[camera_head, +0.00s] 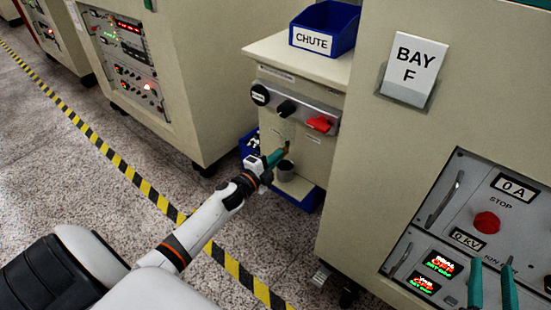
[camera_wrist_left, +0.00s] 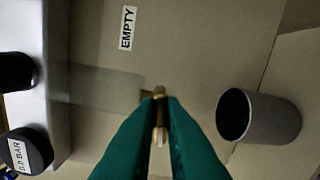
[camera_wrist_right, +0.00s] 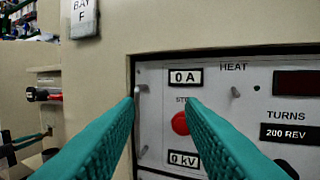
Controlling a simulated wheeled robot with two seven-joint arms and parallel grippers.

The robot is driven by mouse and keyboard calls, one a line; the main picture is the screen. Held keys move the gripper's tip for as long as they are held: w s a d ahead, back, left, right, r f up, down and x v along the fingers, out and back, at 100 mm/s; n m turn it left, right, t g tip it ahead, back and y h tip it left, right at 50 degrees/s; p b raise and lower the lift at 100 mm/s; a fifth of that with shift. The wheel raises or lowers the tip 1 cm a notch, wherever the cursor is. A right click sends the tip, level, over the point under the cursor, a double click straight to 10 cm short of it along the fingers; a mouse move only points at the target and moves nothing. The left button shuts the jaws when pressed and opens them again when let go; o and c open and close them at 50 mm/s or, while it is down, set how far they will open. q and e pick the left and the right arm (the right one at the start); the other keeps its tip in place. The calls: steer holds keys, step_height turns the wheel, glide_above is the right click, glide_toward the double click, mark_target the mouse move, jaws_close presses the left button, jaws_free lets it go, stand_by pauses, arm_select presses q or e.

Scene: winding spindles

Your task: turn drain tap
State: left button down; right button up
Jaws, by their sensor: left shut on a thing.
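The small brass drain tap (camera_head: 288,147) is on the front of the cream cabinet, below a grey panel. It also shows in the left wrist view (camera_wrist_left: 148,96). My left gripper (camera_head: 279,154) is shut on the tap, its teal fingertips on either side of the brass piece; they hide part of it. A grey cup (camera_head: 285,171) stands below the tap, and it also shows in the left wrist view (camera_wrist_left: 272,118). My right gripper (camera_head: 492,262) is open and empty, in front of the Bay F machine's control panel, also in the right wrist view (camera_wrist_right: 162,102).
The grey panel has a black knob (camera_head: 287,108), a gauge (camera_head: 260,95) and a red handle (camera_head: 320,124). A blue chute bin (camera_head: 327,24) sits on the cabinet top. The Bay F panel (camera_head: 486,215) has a red stop button (camera_head: 486,222). The speckled floor at left is clear.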

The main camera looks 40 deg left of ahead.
arm_select(q)
steer(key=shift+f+m, duration=0.15)
steer(key=shift+m, duration=0.95)
arm_select(e)
steer(key=shift+a+r+t, duration=0.1)
steer(key=shift+r+t, duration=0.5)
steer(key=shift+r, duration=0.2)
arm_select(q)
steer(key=c, duration=1.5)
jaws_free()
